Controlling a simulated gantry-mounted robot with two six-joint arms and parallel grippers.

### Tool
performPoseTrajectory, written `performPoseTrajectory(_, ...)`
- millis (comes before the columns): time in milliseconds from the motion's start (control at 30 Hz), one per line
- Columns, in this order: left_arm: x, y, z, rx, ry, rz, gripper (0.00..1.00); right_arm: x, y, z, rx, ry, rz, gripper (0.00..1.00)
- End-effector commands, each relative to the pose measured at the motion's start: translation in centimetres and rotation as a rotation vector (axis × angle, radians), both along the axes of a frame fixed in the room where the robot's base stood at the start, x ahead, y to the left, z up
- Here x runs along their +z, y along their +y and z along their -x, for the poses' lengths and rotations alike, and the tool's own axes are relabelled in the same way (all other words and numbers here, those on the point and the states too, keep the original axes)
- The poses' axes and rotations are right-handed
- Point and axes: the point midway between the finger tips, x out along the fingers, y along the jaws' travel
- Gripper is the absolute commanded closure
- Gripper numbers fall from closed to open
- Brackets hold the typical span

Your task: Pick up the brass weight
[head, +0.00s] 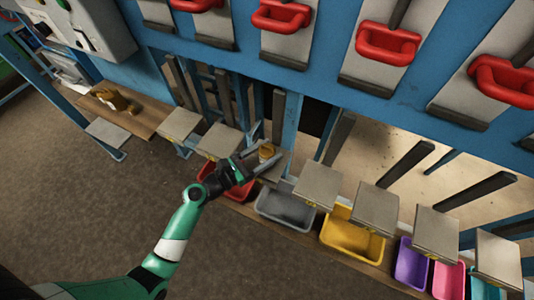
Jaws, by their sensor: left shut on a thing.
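The brass weight (266,152) is a small yellow-gold piece in the middle of the head view. My left gripper (264,157) reaches in from the lower left and is shut on the weight, which sits between its fingers. The fingers hide part of the weight. It is over or near one of the small grey plates along the blue frame; I cannot tell whether it touches the plate. My right gripper is not in view.
Below the row of grey plates (317,184) stand coloured bins: red (211,172), grey (284,209), yellow (345,236), purple (411,264) and pink (447,280). Red handles (387,44) line the blue frame above. A brown-gold object (118,100) lies on a wooden board at left. The floor (100,200) is clear.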

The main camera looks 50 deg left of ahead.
Motion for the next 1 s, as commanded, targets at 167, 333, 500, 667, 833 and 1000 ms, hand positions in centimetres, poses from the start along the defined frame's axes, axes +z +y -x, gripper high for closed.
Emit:
performPoseTrajectory(167, 0.0, 0.0, 0.0, 0.000, 0.000, 0.000, 0.96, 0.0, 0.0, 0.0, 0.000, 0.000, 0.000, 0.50)
performPoseTrajectory(333, 0.0, 0.0, 0.0, 0.000, 0.000, 0.000, 1.00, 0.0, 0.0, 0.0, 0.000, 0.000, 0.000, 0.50)
performPoseTrajectory(500, 0.3, 0.0, 0.0, 0.001, -0.006, 0.000, 1.00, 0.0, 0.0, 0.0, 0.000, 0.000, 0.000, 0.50)
performPoseTrajectory(667, 0.4, 0.0, 0.0, 0.001, -0.005, 0.000, 1.00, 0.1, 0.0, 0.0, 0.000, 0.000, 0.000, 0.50)
performPoseTrajectory(833, 1.3, 0.0, 0.0, 0.000, -0.005, 0.000, 1.00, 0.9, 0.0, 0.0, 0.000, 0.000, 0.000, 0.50)
performPoseTrajectory(1000, 3.4, 0.0, 0.0, 0.000, -0.007, -0.001, 1.00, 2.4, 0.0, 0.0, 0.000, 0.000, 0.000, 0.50)
